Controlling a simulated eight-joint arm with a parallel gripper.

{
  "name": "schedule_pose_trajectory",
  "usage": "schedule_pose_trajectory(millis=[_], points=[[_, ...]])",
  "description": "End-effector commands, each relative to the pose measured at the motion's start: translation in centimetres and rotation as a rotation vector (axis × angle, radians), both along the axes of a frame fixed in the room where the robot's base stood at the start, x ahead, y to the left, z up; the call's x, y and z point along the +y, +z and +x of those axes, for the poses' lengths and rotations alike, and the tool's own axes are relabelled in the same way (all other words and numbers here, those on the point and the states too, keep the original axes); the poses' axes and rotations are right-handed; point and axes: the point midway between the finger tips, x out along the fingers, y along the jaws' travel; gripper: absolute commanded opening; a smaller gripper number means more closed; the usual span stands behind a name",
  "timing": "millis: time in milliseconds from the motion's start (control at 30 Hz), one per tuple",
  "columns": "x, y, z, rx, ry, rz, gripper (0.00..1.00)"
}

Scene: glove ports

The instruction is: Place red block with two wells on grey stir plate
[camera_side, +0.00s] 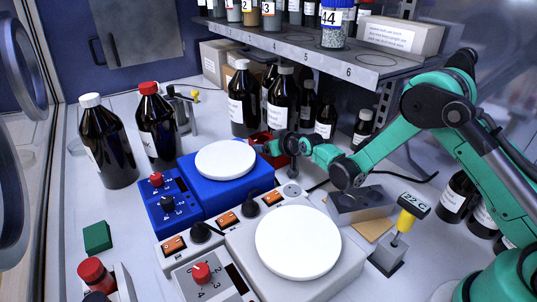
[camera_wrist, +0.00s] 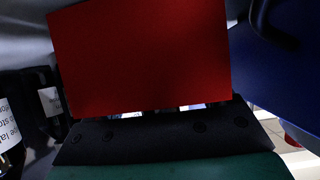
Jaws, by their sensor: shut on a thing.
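The red block (camera_side: 278,161) is behind the blue stir plate, partly hidden by my gripper (camera_side: 263,147). My gripper is shut on it. In the wrist view the red block (camera_wrist: 140,58) fills the upper middle as a plain red face, just beyond the dark gripper body (camera_wrist: 150,132); its wells do not show. The grey stir plate (camera_side: 240,246), with a round white top (camera_side: 298,243), stands at the front middle. Its top is bare. My gripper and the block are behind it, towards the bottles.
The blue stir plate (camera_side: 172,207) with a bare white top stands beside the grey one. Dark bottles (camera_side: 282,100) crowd behind my gripper, under the shelf (camera_side: 300,48). A green block (camera_side: 97,237) lies left.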

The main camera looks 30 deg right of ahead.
Motion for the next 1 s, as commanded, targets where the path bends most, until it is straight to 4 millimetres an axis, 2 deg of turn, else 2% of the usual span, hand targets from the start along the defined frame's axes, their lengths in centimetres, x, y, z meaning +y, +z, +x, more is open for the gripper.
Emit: schedule_pose_trajectory(millis=[433,467,500,533,833,1000], points=[[0.0,-0.6,0.0,-0.002,0.0,0.0,0.0],[0.0,-0.6,0.0,0.0,0.0,0.0,0.83],[0.0,-0.6,0.0,0.0,0.0,0.0,0.95],[0.0,-0.6,0.0,0.0,0.0,0.0,1.0],[0.0,-0.3,0.0,0.0,0.0,0.0,1.0],[0.0,0.7,-1.7,0.0,0.0,0.0,1.0]])
